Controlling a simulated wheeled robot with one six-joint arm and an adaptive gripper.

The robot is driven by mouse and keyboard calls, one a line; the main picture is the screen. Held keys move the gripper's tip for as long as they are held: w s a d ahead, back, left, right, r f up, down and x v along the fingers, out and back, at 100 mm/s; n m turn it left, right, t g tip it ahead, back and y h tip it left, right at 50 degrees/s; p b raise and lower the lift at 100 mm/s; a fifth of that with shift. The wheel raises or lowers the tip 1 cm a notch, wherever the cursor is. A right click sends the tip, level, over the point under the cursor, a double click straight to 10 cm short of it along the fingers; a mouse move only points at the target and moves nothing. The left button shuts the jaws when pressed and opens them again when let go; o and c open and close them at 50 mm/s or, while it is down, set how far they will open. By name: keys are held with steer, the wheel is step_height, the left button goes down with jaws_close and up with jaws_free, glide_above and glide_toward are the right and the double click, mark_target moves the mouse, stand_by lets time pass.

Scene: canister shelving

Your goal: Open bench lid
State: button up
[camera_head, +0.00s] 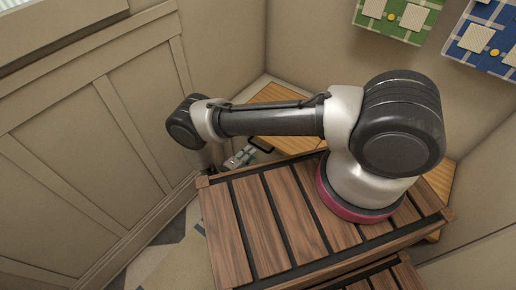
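A light orange-brown wooden surface (278,96), which looks like the bench top, stands low in the corner behind my arm. Another part of it shows at the right, behind my arm's base. My arm and the dark slatted platform under it hide most of the bench, so I cannot tell where the lid's edge or hinge is. It looks flat. My gripper (240,158) hangs below the arm's far end, at the left beside the bench. It is small and partly hidden, so its finger opening and any contact with the bench are unclear.
A beige panelled wall (80,130) runs along the left, and another plain wall closes the corner behind. A green plaid hanging (398,18) and a blue plaid hanging (484,40) are on the back wall. A narrow floor strip (170,262) shows at lower left.

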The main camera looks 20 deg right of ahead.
mark_target(258, 147)
steer(key=x, duration=0.7)
jaws_close()
